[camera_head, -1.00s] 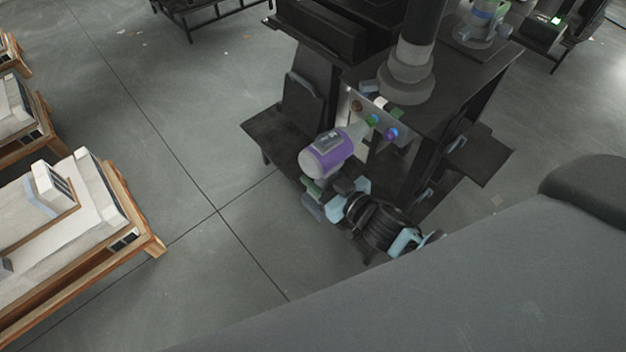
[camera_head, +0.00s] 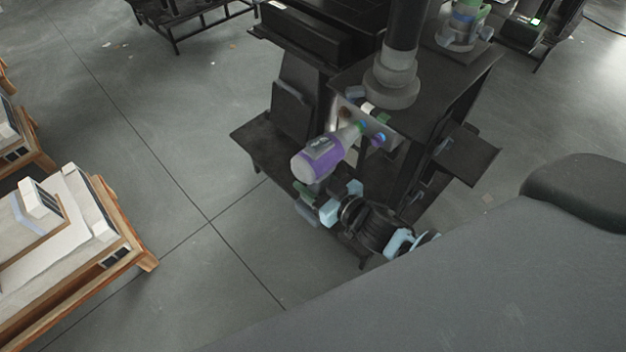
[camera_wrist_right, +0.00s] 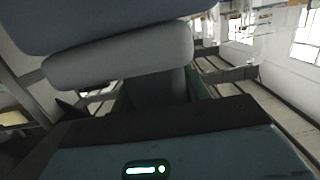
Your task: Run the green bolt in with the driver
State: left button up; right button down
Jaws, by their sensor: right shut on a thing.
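The driver (camera_head: 318,160), purple and pale grey, is held level in front of the metal bolt panel (camera_head: 394,140) on the dark station. Its nose points up and right, to the green bolt (camera_head: 358,125). The tip overlaps the bolt in the head view; I cannot tell whether they touch. A brown bolt (camera_head: 344,113) sits left of it, and a blue-purple bolt (camera_head: 378,140) right of it. My right gripper (camera_head: 328,200) is shut on the driver from below; its fingertips are mostly hidden. The wrist view shows a large grey rounded body (camera_wrist_right: 120,58) close up. My left gripper is out of view.
A thick column (camera_head: 396,70) rises from the station top, behind the panel. A dark side shelf (camera_head: 254,136) juts out left, another (camera_head: 466,155) right. Wooden-framed benches (camera_head: 128,240) stand at the left. The floor between is clear.

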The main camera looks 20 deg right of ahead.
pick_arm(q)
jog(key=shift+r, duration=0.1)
pick_arm(e)
jog(key=shift+w+d+r, duration=0.15)
jog(key=shift+w+d, duration=0.15)
jog(key=shift+d, duration=0.35)
dwell(1.1)
pick_arm(q)
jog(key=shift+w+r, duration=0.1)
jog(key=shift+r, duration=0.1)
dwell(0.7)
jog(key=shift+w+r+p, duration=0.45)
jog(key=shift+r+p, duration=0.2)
jog(key=shift+p, duration=0.1)
pick_arm(e)
jog(key=shift+w+d, duration=0.25)
jog(key=shift+d, duration=0.35)
dwell(1.5)
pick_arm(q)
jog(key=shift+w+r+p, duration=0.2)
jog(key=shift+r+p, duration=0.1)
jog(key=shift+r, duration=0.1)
pick_arm(e)
jog(key=shift+s+a, duration=0.3)
jog(key=shift+a, duration=0.5)
jog(key=shift+s+a, duration=0.3)
jog(key=shift+a, duration=0.5)
jog(key=shift+s+a, duration=0.3)
jog(key=shift+a, duration=0.5)
jog(key=shift+a, duration=0.1)
